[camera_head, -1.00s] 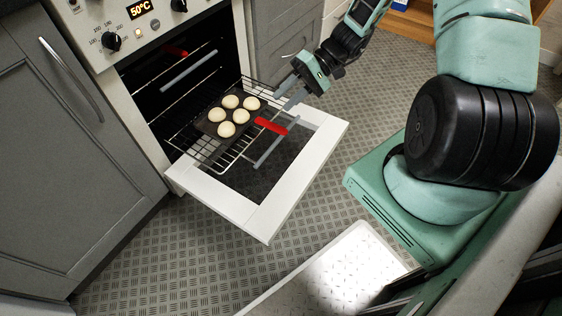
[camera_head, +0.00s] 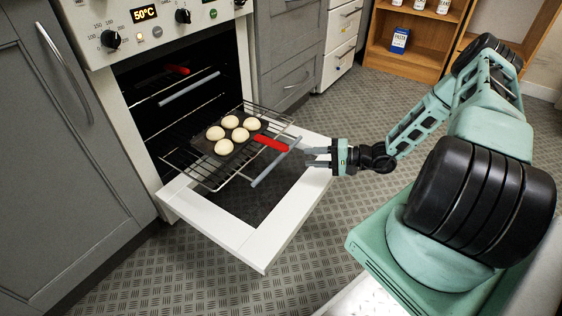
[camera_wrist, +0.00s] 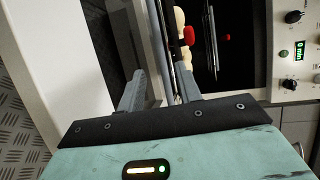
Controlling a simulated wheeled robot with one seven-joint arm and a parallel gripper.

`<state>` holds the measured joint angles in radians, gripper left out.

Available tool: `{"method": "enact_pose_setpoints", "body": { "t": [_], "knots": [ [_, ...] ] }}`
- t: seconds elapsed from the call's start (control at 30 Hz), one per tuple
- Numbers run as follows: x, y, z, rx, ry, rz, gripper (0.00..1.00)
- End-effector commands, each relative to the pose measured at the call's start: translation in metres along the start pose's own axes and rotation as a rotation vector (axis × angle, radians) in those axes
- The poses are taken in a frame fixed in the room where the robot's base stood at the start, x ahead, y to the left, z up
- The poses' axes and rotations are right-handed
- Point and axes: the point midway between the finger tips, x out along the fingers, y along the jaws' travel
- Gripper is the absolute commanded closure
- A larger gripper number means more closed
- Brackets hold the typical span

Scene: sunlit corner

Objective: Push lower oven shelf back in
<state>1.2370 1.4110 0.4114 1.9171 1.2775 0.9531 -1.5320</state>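The lower oven shelf, a wire rack with a grey front bar (camera_head: 276,163), is pulled out over the lowered white oven door (camera_head: 268,243). A dark tray (camera_head: 206,146) with several pale buns (camera_head: 224,146) and a red handle (camera_head: 271,142) lies on it. My gripper (camera_head: 310,157) is just to the right of the shelf's front bar, over the door's outer edge, its fingers pointing at the shelf. In the wrist view my gripper (camera_wrist: 160,88) has its fingers apart, with nothing clearly held. Whether a fingertip touches the shelf cannot be told.
Inside the oven an upper shelf with a grey bar (camera_head: 190,87) is pushed in, with a red handle (camera_head: 177,69) behind it. Grey cabinets (camera_head: 285,55) flank the oven. A wooden shelf unit (camera_head: 410,58) stands at the back. The patterned floor right of the door is open.

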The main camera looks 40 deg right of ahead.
Motion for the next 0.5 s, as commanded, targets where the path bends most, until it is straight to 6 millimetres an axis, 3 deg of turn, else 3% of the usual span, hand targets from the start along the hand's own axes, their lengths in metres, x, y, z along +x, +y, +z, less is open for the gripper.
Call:
{"method": "enact_pose_setpoints", "body": {
  "t": [0.3,0.5],
  "knots": [
    [0.067,0.004,0.001,-0.001,-0.004,0.000,0.65],
    [0.095,0.002,0.000,-0.002,-0.002,0.001,0.65]
  ]
}}
